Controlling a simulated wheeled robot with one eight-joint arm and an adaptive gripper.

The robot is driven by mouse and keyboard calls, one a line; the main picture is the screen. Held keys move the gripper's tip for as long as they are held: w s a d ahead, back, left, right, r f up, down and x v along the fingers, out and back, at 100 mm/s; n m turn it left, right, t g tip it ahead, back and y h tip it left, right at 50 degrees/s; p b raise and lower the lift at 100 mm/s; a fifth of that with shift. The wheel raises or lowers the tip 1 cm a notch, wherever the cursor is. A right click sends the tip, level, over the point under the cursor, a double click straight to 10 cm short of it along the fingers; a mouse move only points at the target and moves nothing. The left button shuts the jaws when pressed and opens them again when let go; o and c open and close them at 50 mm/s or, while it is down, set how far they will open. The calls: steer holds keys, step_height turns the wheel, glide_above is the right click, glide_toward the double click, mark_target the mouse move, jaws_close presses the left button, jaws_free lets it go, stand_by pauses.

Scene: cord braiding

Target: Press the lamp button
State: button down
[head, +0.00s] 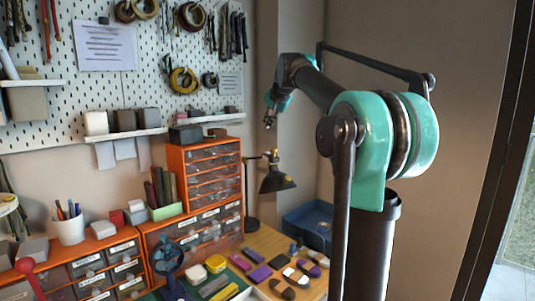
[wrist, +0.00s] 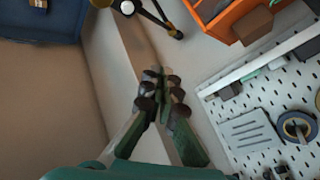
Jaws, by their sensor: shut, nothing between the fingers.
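The black desk lamp (head: 277,181) stands in the head view beside the orange drawer cabinet, its shade hanging to the right over the wooden desk. Its button cannot be made out. Part of what looks like the lamp (wrist: 160,17) shows at the top of the wrist view, with black and brass rods and a pale round spot. My gripper (head: 269,121) is high in front of the wall, above the lamp and apart from it. In the wrist view my gripper (wrist: 161,76) has its dark fingers together, with nothing held between them.
The orange drawer cabinet (head: 213,147) stands left of the lamp. A blue tray (head: 307,218) lies to its right. Several small items and a dark blue fan (head: 168,258) stand at the desk's front. A pegboard (head: 50,118) with shelves covers the left wall.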

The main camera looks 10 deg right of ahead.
steer(key=shift+f, duration=4.1)
steer(key=shift+f, duration=0.15)
steer(key=shift+f, duration=0.25)
steer(key=shift+f, duration=0.4)
steer(key=shift+r, duration=0.8)
steer(key=shift+r, duration=2.5)
